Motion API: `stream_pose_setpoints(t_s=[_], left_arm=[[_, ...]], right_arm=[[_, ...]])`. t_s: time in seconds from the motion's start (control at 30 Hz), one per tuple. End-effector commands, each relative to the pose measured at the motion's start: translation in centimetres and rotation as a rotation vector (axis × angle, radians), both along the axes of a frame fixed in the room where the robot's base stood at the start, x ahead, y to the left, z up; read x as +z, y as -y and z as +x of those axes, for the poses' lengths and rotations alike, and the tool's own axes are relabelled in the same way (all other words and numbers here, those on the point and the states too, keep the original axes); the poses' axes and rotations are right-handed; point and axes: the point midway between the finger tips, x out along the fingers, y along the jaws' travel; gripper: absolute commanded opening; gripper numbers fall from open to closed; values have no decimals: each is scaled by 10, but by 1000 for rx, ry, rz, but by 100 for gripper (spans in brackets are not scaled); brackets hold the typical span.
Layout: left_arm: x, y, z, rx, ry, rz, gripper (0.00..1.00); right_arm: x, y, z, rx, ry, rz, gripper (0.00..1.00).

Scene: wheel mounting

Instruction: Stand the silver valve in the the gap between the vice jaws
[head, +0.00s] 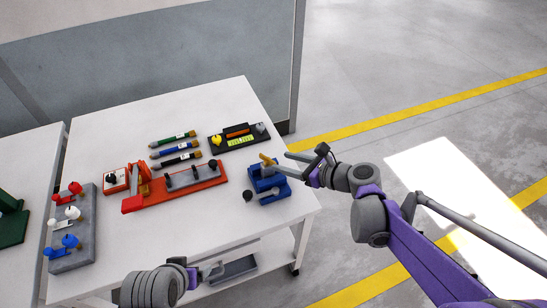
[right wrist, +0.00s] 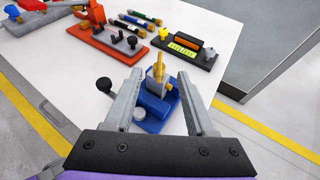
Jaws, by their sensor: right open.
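The blue vice (head: 268,190) stands near the right edge of the white table, and it also shows in the right wrist view (right wrist: 155,112). A brass-coloured upright piece (right wrist: 158,60) stands at its grey jaw area; I cannot tell whether it belongs to a valve. A silver-grey valve-like piece (head: 261,127) is on the black holder's right end, seen also in the right wrist view (right wrist: 210,54). My right gripper (head: 279,160) is open, its fingers on either side of the brass piece, apparently not touching it. My left gripper (head: 211,271) is low at the front edge, its opening unclear.
The black holder (head: 231,145) also bears a yellow valve (head: 216,140). A red fixture (head: 200,190), several brushes (head: 176,148) and a grey tray (head: 78,258) with red, white and blue valves occupy the table. The front middle of the table is clear.

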Motion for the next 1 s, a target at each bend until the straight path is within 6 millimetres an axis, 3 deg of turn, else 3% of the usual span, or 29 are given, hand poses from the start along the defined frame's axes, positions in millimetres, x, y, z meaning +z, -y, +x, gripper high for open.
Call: stream_pose_setpoints(t_s=[0.3,0.43,0.6,0.8,0.9,1.0], left_arm=[[1,0,0,0,0,0,82],[1,0,0,0,0,0,82],[1,0,0,0,0,0,82],[1,0,0,0,0,0,82],[1,0,0,0,0,0,82],[1,0,0,0,0,0,82]], right_arm=[[5,10,-10,3,2,-6,56],[0,7,-28,70,61,-144,56],[-24,12,-97,390,287,-671,56],[-58,51,-187,1011,588,-1335,56],[-68,74,-217,1305,690,-1554,56],[-74,91,-234,1526,752,-1684,56]])
